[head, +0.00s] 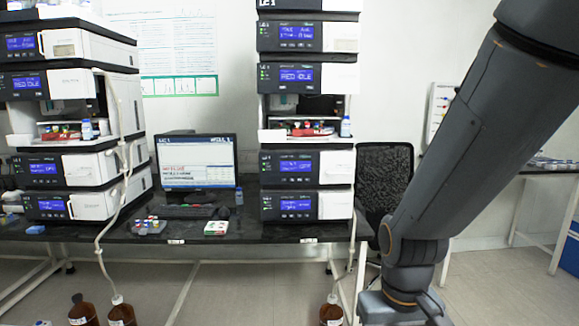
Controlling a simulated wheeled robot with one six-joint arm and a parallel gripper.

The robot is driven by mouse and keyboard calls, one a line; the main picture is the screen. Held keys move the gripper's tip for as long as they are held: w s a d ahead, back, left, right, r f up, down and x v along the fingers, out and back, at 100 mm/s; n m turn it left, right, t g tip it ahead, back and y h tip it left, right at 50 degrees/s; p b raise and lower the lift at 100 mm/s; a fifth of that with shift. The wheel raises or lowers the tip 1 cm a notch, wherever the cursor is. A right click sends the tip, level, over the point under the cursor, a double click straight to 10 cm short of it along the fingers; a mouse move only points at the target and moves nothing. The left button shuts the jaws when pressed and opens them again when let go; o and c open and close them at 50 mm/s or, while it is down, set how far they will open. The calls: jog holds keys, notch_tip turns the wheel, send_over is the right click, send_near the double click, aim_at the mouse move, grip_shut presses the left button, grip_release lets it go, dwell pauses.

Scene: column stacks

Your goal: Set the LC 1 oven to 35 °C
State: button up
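The middle stack of instrument modules carries an "LC 1" label (268,3) at its top. Its modules have blue displays: upper ones (296,32) and (296,75), and lower ones (295,166) and (296,205). Between them is an open sampler bay (302,130) with red and white items inside. The second display seems to read "IDLE"; the other text is too small to read surely. I cannot tell which module is the oven or see its temperature. My gripper is out of view; only my arm's thick grey links show at the right.
Another instrument stack (75,80) stands at the left on the dark bench (180,230). A monitor (195,160) and small boxes sit between the stacks. A black mesh chair (385,175) stands right of LC 1. Brown bottles (122,315) and (331,312) stand on the floor.

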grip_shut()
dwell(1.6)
